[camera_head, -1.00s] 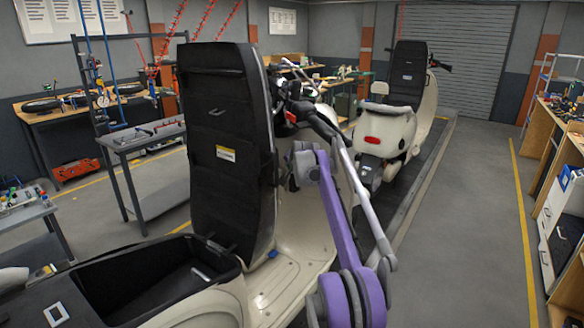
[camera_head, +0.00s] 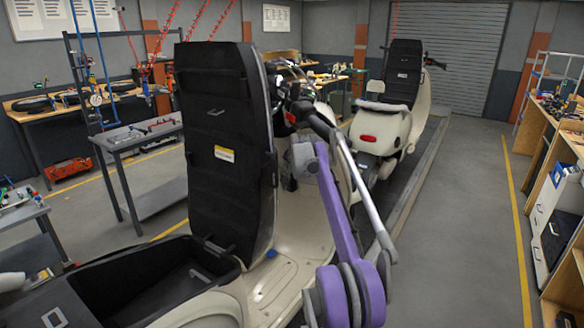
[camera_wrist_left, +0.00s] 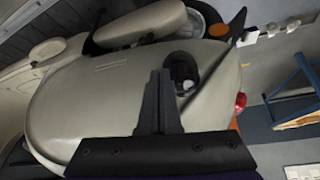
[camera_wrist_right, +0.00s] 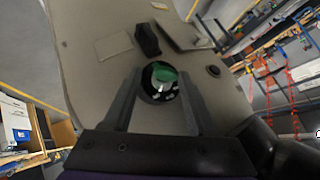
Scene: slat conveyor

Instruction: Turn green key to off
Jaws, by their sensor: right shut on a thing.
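The green key (camera_wrist_right: 165,75) sits in a round black lock with white marks on a beige scooter panel (camera_wrist_right: 95,75) in the right wrist view. My right gripper (camera_wrist_right: 161,84) is shut on the key, one finger on each side of it. The exact turn of the key is hard to read. In the head view my right arm reaches the front of the near scooter (camera_head: 215,150), and its gripper and the key are hidden there. My left gripper (camera_wrist_left: 161,75) is shut and empty in the left wrist view, in front of a beige scooter body (camera_wrist_left: 85,105).
A second scooter (camera_head: 385,130) stands farther along the conveyor. Workbenches line both sides. A grey table (camera_head: 140,140) stands to the left. The floor right of the conveyor, by the yellow line (camera_head: 519,230), is clear.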

